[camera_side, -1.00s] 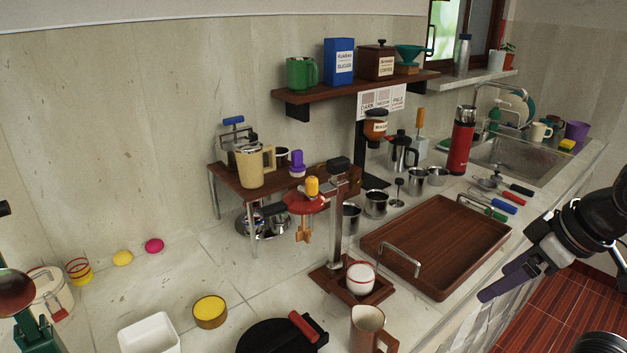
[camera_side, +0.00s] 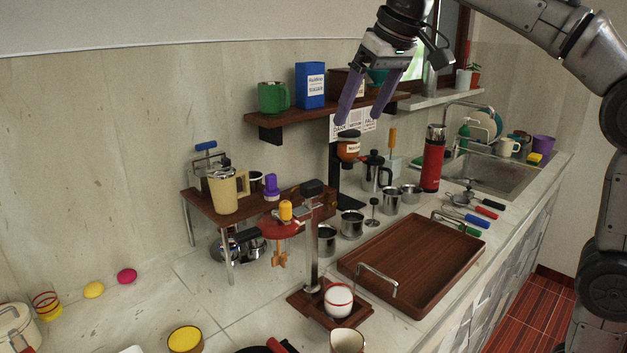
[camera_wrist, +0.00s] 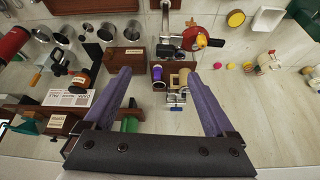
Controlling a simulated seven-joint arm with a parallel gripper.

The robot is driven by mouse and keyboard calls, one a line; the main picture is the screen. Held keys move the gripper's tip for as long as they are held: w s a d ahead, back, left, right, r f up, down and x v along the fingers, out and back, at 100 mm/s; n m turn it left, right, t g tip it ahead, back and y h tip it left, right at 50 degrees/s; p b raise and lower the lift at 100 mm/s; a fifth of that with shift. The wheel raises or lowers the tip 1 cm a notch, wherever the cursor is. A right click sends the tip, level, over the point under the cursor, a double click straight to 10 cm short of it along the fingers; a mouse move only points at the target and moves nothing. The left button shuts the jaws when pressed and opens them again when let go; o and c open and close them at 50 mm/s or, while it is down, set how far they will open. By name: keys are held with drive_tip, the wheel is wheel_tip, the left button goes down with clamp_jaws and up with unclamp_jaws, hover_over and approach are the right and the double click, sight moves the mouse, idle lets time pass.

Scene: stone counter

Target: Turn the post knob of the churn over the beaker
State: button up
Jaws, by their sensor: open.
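The churn (camera_side: 276,229) is a red round body with a yellow top and an orange paddle below. It hangs on the left side of an upright metal post (camera_side: 312,245) with a black knob (camera_side: 313,187) on top. A white cup with a red rim (camera_side: 338,301), perhaps the beaker, stands on the post's wooden base, right of the paddle. In the wrist view the red churn (camera_wrist: 194,38) is at the top, beyond the fingertips. My gripper (camera_side: 359,117) is open and empty, high above the counter by the shelf, apart from the churn; its purple fingers (camera_wrist: 159,75) are spread.
A wooden tray (camera_side: 375,293) with metal handles lies right of the post. A small wooden table (camera_side: 205,208) with a cream mug stands behind left. A shelf (camera_side: 300,120) is on the wall.

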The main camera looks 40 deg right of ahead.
approach(313, 183)
drive_tip(key=shift+g, duration=0.4)
drive_tip(key=x, duration=0.9)
drive_tip(key=shift+w, duration=0.45)
drive_tip(key=shift+r, duration=0.1)
clamp_jaws()
